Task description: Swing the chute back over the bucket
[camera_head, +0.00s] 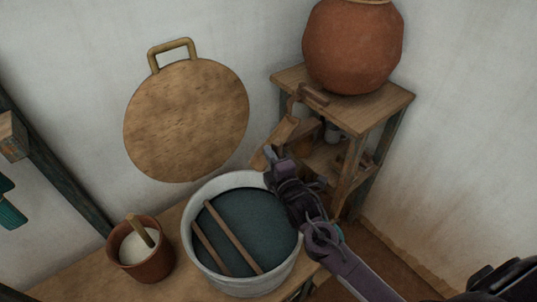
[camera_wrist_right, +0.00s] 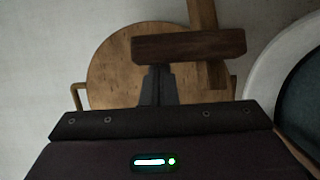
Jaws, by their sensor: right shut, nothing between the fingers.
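The bucket (camera_head: 190,233) is a pale round tub of dark blue-green liquid, with two wooden sticks across it. A light wooden piece, which looks like the chute (camera_head: 284,130), slants down from the small stand towards the bucket's far right rim. My right gripper (camera_head: 271,153) is shut and empty at this piece's lower end, above the bucket's rim. In the right wrist view its fingers (camera_wrist_right: 158,72) are together just below a dark wooden crossbar (camera_wrist_right: 190,45); I cannot tell whether they touch it. My left gripper is out of view.
A clay pot (camera_head: 352,45) stands on the wooden stand (camera_head: 385,102), with small items on the shelf below. A round wooden board (camera_head: 187,120) leans at the wall. A clay cup (camera_head: 150,265) of white stuff stands left of the bucket.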

